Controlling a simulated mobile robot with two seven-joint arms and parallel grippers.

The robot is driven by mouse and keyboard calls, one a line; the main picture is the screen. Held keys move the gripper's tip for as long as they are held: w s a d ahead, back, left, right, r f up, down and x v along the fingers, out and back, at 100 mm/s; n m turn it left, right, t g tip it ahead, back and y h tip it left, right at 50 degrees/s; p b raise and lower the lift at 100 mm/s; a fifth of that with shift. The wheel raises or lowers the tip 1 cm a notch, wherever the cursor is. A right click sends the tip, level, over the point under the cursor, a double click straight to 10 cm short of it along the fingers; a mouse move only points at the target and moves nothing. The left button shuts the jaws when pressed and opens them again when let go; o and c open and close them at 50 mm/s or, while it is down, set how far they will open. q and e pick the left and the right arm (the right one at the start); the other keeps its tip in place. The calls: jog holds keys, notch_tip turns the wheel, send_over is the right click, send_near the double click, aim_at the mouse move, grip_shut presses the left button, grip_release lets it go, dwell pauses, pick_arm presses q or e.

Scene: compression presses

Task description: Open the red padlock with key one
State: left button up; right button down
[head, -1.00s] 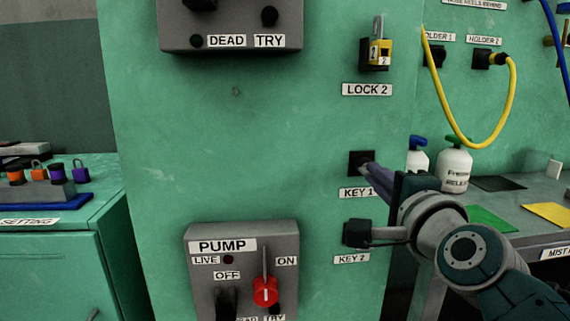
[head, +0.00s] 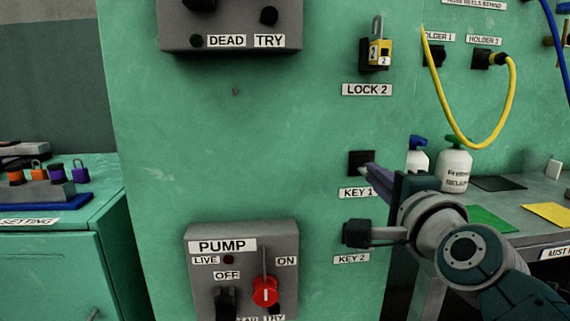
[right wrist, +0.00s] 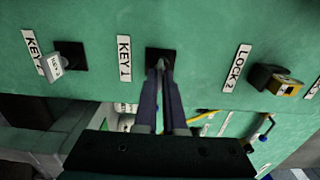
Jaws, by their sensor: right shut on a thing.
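My right gripper (head: 371,173) is shut at the KEY 1 holder (head: 360,162) on the green panel. In the right wrist view, the fingertips (right wrist: 161,70) meet in front of that holder (right wrist: 160,56). Key one is mostly hidden between the fingers; I cannot tell whether it is still seated in the holder. A red body with a white mark (head: 265,291) is on the PUMP box, low in the head view, with a grey rod above it. It may be the red padlock, but its shape is unclear. My left gripper is not in view.
The KEY 2 holder (head: 356,234) is just below my right gripper, with a key tag (right wrist: 54,67) in the wrist view. A yellow padlock (head: 379,53) is at LOCK 2 above. A yellow hose (head: 513,100) and bottles (head: 454,165) are at right.

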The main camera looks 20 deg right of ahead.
jog(key=shift+s, duration=0.2)
dwell(0.3)
jog(key=shift+p+v, duration=0.55)
jog(key=shift+v, duration=0.45)
jog(key=shift+s+a, duration=0.15)
jog(key=shift+s, duration=0.1)
jog(key=shift+p+v, duration=0.85)
jog(key=shift+v, duration=1.05)
